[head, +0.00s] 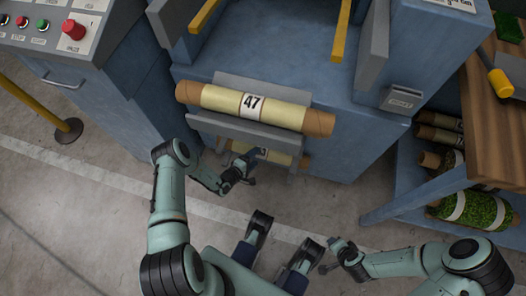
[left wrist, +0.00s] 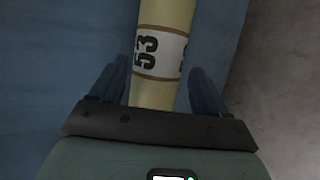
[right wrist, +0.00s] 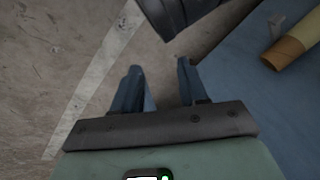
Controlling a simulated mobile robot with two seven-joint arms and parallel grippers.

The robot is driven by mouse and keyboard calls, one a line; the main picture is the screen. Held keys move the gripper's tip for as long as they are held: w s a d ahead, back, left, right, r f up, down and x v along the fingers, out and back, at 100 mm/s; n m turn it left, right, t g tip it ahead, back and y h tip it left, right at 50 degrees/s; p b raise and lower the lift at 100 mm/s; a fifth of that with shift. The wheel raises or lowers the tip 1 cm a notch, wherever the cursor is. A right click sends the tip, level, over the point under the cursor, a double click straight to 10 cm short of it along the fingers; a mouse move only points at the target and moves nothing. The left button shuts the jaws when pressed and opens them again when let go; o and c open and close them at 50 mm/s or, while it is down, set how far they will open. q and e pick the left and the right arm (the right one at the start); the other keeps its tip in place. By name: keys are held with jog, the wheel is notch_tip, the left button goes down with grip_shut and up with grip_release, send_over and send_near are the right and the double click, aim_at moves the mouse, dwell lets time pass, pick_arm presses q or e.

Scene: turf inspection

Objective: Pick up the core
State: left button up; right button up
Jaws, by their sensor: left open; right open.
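A yellow core labelled 47 (head: 256,106) with brown ends lies across a grey cradle on the blue machine's front. A second core (head: 275,157) lies lower, mostly hidden under that cradle in the head view. My left gripper (head: 248,167) is at this lower core. In the left wrist view, a yellow core labelled 53 (left wrist: 158,50) runs between the open left fingers; I cannot tell whether they touch it. My right gripper (head: 335,256) is open and empty, low over the floor at the front. Its open fingers (right wrist: 158,68) show in the right wrist view.
A control panel (head: 50,25) with a red button stands at upper left, a yellow post (head: 35,105) below it. At right, a wooden-topped bench (head: 497,125) has a shelf with cores (head: 440,137) and a turf roll (head: 475,211).

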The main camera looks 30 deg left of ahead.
aim_at(258, 155)
pick_arm(q)
jog(key=b+x, duration=0.1)
jog(key=x, duration=0.3)
jog(key=shift+s+d+b, duration=0.1)
jog(key=shift+d+b, duration=0.05)
jog(key=shift+b, duration=0.2)
jog(key=shift+w, duration=0.35)
jog(key=c, duration=0.9)
jog(key=shift+c, duration=0.6)
pick_arm(e)
jog(key=shift+g, duration=0.5)
jog(key=f, duration=0.1)
jog(key=s+f, duration=0.1)
jog(key=s+d+f, duration=0.1)
jog(key=shift+f, duration=0.2)
pick_arm(q)
jog(key=shift+r, duration=0.1)
pick_arm(e)
jog(key=shift+w, duration=0.1)
